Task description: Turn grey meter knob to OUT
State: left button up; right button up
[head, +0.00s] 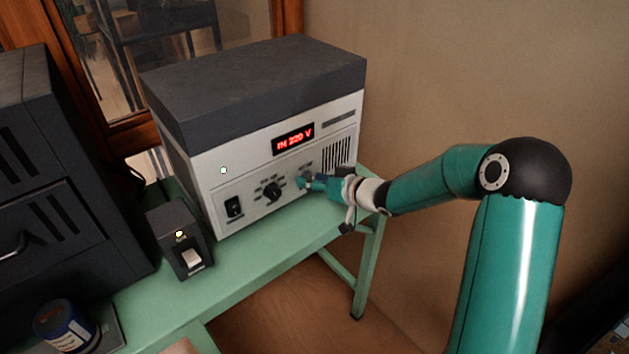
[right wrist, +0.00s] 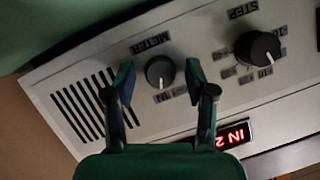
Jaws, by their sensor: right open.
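The grey meter knob (right wrist: 160,72) is on the white front panel, under the METER label, in the right wrist view. Its white pointer mark faces the IN label (right wrist: 165,97). My right gripper (right wrist: 159,66) is open, with one finger on each side of the knob and visible gaps between. In the head view my right gripper (head: 310,183) is at the right part of the panel and hides the meter knob. The red display (head: 293,139) reads IN 220 V. My left gripper is not in view.
The larger STEP knob (right wrist: 258,48) is beside the meter knob; it also shows in the head view (head: 272,194). A black rocker switch (head: 234,207) is further left. A small black switch box (head: 180,240) stands on the green table (head: 250,262). A dark cabinet (head: 60,190) is at left.

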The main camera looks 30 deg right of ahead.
grip_shut()
jog(key=shift+f+n+b, duration=0.1)
jog(key=shift+n+b, duration=0.2)
jog(key=shift+b, duration=0.5)
jog(key=n+h+b, duration=0.1)
jog(key=b, duration=0.4)
jog(key=n+h+b, duration=0.1)
jog(key=n+b, duration=0.1)
jog(key=b, duration=0.4)
jog(key=n+h+b, duration=0.1)
jog(key=b, duration=0.4)
jog(key=shift+a+f+b, duration=0.15)
jog(key=shift+a+b, duration=0.1)
jog(key=shift+b, duration=0.15)
jog(key=shift+r+n+h+b, duration=0.2)
jog(key=shift+n+h+b, duration=0.2)
jog(key=shift+b, duration=0.8)
grip_release()
jog(key=shift+r, duration=0.1)
